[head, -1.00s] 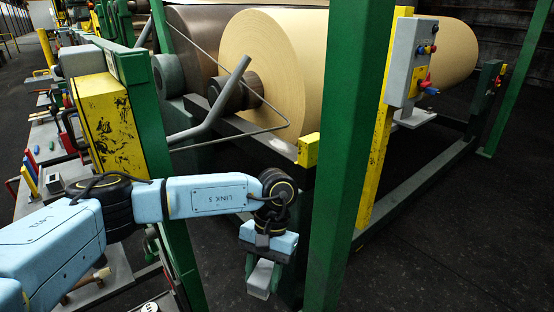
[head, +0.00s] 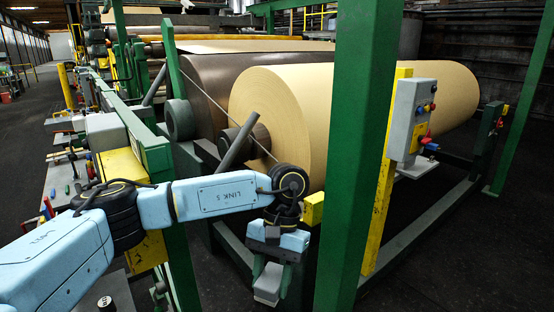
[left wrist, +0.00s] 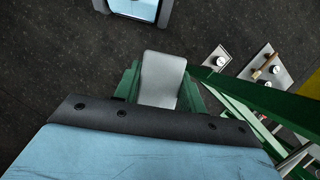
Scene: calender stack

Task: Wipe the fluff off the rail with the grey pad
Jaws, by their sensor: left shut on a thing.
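My left gripper (head: 269,272) hangs at the end of the blue arm, low in the middle of the head view. It is shut on a pale grey pad (head: 268,288), which points downward. The left wrist view shows the grey pad (left wrist: 162,80) between the green fingers, over dark floor. The pad appears apart from any surface. Green and yellow frame beams surround it, including a low green beam (head: 238,254) beside the gripper; I cannot tell which one is the rail. No fluff can be made out. My right gripper is out of view.
A green post (head: 352,150) stands close to the right of the gripper. Behind are a large tan paper roll (head: 300,110) and a grey control box (head: 412,115). A bench with tools (head: 62,165) is at left. Dark floor (head: 460,265) is open at right.

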